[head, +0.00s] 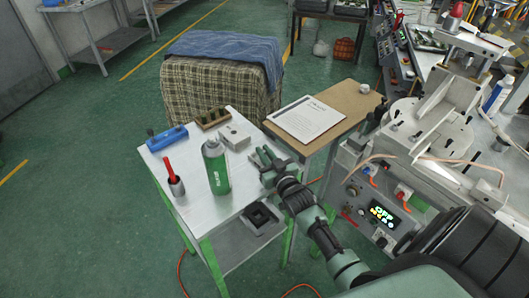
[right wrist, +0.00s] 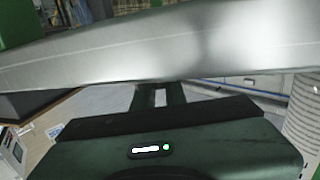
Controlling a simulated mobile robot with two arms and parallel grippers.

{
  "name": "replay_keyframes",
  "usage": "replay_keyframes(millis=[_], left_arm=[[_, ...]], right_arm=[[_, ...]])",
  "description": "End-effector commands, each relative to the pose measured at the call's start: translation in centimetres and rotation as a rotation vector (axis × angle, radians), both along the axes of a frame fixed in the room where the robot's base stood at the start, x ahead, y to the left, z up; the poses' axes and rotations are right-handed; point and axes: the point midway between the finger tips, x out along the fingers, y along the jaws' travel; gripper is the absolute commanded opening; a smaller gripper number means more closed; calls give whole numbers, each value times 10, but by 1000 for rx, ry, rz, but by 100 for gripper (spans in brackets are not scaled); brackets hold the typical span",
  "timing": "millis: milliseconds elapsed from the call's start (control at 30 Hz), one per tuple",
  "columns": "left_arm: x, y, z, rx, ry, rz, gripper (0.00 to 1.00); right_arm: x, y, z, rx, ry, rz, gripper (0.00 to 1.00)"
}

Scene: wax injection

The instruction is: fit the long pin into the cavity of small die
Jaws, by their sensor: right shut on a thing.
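My right gripper (head: 265,157) is over the right edge of the small metal table (head: 203,216), its arm coming in from the lower right. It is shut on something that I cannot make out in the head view. In the right wrist view its dark fingers (right wrist: 160,94) run up to a wide grey metal band (right wrist: 160,50), which hides their tips. I cannot tell what that band is. A pale grey block (head: 235,137), which looks like the small die, sits on the table left of the gripper, apart from it. No long pin can be made out. My left gripper is not in view.
A green bottle (head: 216,170) stands close to the block. A brown rack (head: 213,118), a blue object (head: 167,138) and a cup (head: 177,187) holding a red-handled tool are also on the table. A wooden table (head: 350,103) and a machine (head: 400,165) stand to the right.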

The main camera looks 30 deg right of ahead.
Motion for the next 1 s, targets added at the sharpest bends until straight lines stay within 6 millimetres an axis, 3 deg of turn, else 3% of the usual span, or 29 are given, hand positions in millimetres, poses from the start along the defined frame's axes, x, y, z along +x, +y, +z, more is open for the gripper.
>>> replay_keyframes(millis=[1000], left_arm=[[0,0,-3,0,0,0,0]], right_arm=[[0,0,-7,0,0,0,0]])
